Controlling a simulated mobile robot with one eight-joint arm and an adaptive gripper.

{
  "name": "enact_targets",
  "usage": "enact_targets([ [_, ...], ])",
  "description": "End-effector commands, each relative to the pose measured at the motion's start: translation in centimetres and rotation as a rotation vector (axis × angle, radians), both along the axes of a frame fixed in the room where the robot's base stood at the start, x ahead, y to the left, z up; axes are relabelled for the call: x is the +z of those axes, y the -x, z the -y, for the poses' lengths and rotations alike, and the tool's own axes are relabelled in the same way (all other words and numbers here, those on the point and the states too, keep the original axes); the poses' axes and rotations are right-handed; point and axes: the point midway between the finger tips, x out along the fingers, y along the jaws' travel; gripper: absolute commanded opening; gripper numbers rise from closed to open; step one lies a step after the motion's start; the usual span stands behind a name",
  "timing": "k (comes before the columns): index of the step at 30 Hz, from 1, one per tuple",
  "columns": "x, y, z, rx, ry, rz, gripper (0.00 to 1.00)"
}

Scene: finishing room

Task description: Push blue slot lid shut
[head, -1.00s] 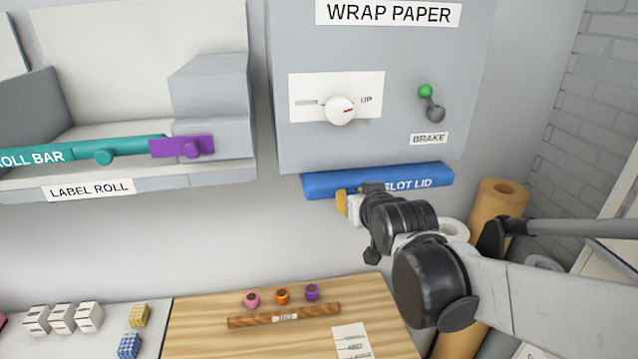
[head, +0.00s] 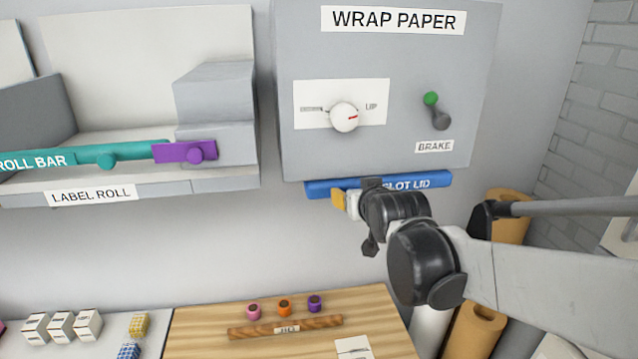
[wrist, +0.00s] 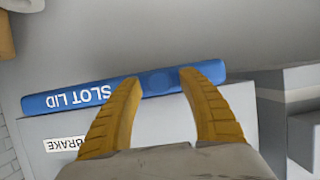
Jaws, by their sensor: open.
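The blue slot lid (head: 322,189) is a long bar along the bottom edge of the grey wrap paper panel (head: 300,158). My gripper (head: 338,200) is at the lid, and my wrist hides part of it in the head view. In the wrist view the lid (wrist: 62,101) runs across the picture behind my two yellow fingers. My gripper (wrist: 160,85) is open there, its fingertips spread over the lid with nothing between them. I cannot tell whether the fingers touch the lid.
Above the lid are a white knob (head: 344,117) and the brake lever (head: 437,110). The label roll unit with its teal roll bar (head: 110,157) is at left. Paper rolls (head: 478,325) stand at lower right. A wooden board (head: 205,345) with small cups lies below.

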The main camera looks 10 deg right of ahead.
Motion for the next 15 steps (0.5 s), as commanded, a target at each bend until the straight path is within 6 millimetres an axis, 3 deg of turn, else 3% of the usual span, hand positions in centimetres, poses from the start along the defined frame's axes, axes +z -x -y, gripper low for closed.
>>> enact_targets([
  [5, 0.8, 2.0, 0.0, 0.0, 0.0, 0.0, 0.48],
  [15, 3.3, 8.0, 0.0, 0.0, 0.0, 0.0, 0.48],
])
